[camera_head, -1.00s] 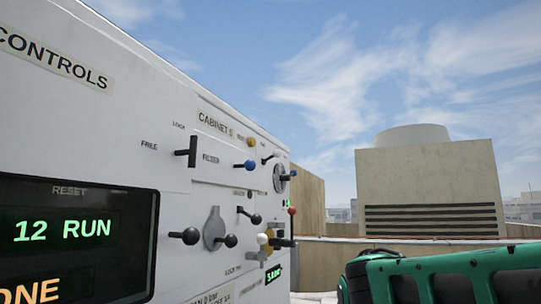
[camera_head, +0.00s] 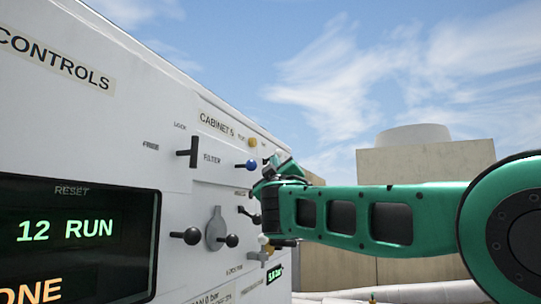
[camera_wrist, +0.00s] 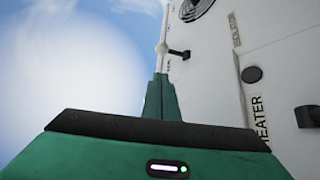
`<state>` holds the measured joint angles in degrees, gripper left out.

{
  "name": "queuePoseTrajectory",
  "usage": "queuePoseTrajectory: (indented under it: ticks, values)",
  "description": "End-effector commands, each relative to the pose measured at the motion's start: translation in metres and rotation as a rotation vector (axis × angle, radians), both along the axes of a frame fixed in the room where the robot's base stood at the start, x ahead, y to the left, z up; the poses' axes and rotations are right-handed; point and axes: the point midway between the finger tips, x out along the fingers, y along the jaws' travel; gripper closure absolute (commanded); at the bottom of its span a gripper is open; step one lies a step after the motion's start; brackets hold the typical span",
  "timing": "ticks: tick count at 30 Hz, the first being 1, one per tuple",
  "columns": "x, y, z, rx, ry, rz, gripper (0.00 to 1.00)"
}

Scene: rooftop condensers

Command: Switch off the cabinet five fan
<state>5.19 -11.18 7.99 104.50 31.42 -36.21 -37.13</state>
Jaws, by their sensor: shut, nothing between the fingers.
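The white control panel (camera_head: 90,135) fills the left of the head view, with a plate reading CABINET 5 (camera_head: 216,123) at its far upper part. I cannot read which one is the fan switch. My gripper (camera_head: 272,172) is shut and empty at the far end of the panel, and hides some controls there. In the wrist view its closed fingers (camera_wrist: 160,82) point at a small white-and-black toggle (camera_wrist: 176,52). I cannot tell whether they touch it.
A black T-handle (camera_head: 193,152) beside the FILTER label and dark-knobbed levers (camera_head: 192,237) stick out of the panel. The wrist view shows HEATER and ISOLATOR labels, a round black knob (camera_wrist: 252,74) and a round dial (camera_wrist: 195,7). A rooftop unit (camera_head: 425,160) stands behind.

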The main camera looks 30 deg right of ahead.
Motion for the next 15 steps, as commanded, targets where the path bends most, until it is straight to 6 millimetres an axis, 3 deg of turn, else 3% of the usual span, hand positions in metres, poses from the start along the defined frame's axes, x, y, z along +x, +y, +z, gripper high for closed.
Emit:
queuePoseTrajectory:
  ticks: [8, 15]
  values:
    - [0.008, -0.005, 0.005, 0.003, 0.002, 0.000, 1.00]
    - [0.038, -0.019, 0.026, 0.003, 0.003, 0.000, 1.00]
